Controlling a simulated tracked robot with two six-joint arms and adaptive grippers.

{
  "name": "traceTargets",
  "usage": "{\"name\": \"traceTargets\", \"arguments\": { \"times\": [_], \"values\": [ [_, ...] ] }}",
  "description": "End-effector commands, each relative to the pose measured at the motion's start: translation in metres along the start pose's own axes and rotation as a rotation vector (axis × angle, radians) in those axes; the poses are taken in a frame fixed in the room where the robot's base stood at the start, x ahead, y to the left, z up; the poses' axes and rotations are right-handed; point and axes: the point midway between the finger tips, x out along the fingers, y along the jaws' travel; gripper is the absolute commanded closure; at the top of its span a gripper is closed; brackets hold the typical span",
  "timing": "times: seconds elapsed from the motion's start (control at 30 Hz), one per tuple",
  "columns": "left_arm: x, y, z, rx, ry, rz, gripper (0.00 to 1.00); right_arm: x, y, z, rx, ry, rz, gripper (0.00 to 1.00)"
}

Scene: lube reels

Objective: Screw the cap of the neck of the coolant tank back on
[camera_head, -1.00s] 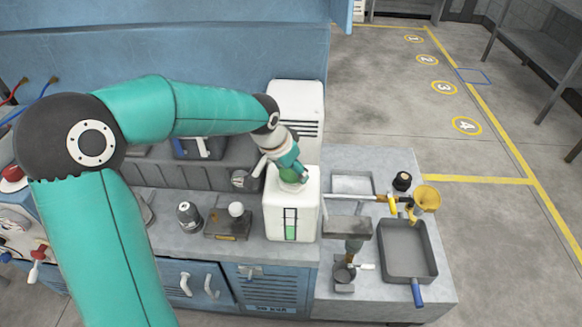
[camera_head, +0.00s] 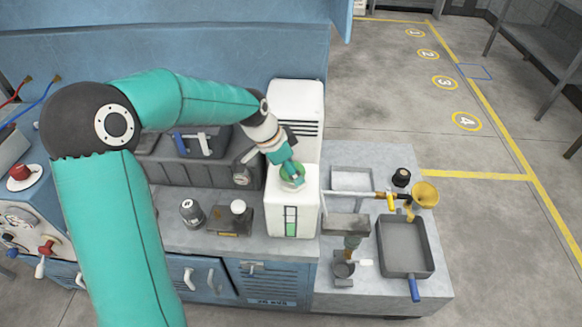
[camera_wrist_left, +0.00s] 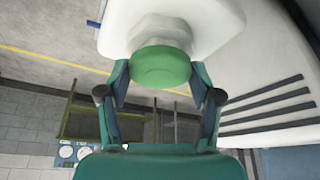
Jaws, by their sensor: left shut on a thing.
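The coolant tank (camera_head: 279,216) is a white box with a green level window, standing on the grey bench. The tank also shows in the left wrist view (camera_wrist_left: 215,18). The green cap (camera_wrist_left: 160,66) sits at the tank's white neck (camera_wrist_left: 158,30); whether its thread is engaged cannot be told. My left gripper (camera_wrist_left: 162,76) is shut on the cap, a finger on each side. In the head view the left gripper (camera_head: 292,176) is above the tank top and partly hides the cap (camera_head: 286,170). My right gripper is not in view.
A white louvred unit (camera_head: 296,105) stands close behind the tank. A yellow funnel (camera_head: 426,195) on an arm, a black cap-like part (camera_head: 401,177) and a grey pan (camera_head: 405,245) are at the right. A small grey bottle (camera_head: 191,213) stands left of the tank.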

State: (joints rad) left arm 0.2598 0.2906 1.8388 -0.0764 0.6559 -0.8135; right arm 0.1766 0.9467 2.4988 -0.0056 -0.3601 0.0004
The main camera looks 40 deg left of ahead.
Motion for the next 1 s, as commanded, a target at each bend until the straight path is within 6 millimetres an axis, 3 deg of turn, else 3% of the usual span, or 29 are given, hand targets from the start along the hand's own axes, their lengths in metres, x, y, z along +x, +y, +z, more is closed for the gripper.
{"name": "traceTargets", "arguments": {
  "times": [0.4, 0.8, 1.0],
  "values": [
    [0.0003, -0.0035, -0.0001, 0.365, 0.002, 0.148, 0.80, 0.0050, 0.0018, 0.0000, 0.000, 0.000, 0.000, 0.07],
    [-0.0002, -0.0035, -0.0002, 0.413, 0.002, 0.165, 0.80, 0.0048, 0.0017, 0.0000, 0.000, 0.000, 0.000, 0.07],
    [0.0001, -0.0047, -0.0011, 0.599, 0.001, 0.244, 0.80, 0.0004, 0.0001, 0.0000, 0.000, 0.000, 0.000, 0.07]
  ]
}}
